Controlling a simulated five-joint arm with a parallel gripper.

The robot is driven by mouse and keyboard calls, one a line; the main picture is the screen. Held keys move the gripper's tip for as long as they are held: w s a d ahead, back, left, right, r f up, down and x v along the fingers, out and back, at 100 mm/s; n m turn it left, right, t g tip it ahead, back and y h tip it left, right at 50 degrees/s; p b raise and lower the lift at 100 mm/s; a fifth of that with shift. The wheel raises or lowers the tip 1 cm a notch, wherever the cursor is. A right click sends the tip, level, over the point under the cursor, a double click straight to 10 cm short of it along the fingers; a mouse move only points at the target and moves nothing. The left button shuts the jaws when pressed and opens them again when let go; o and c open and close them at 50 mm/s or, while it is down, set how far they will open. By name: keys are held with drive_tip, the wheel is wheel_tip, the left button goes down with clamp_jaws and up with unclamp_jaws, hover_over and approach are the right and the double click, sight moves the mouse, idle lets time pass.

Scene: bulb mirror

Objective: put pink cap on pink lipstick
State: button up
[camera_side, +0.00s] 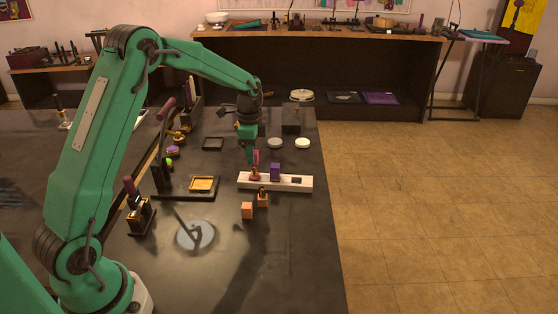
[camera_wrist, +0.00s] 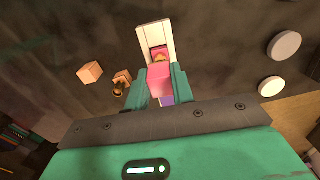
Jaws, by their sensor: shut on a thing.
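My gripper (camera_side: 252,157) is shut on the pink cap (camera_wrist: 158,80), which shows as a pink block between the two green fingers (camera_wrist: 161,76) in the wrist view. The pink lipstick (camera_side: 255,174) stands in the left part of a white holder (camera_side: 267,187) on the dark table. In the wrist view, pink and a bit of gold of the lipstick (camera_wrist: 159,53) show just beyond the cap. The cap is close to the lipstick, over the holder. I cannot tell whether they touch. The fingers hide part of the cap in the side view.
A purple piece (camera_side: 275,171) and a dark piece (camera_side: 296,180) are in the same holder. White discs (camera_side: 302,143) lie behind. A black stand (camera_side: 180,193) is at left. The front right table is clear.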

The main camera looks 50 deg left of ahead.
drive_tip(key=shift+f, duration=2.05)
idle(0.4)
drive_tip(key=o, duration=1)
drive_tip(key=shift+r, duration=3.9)
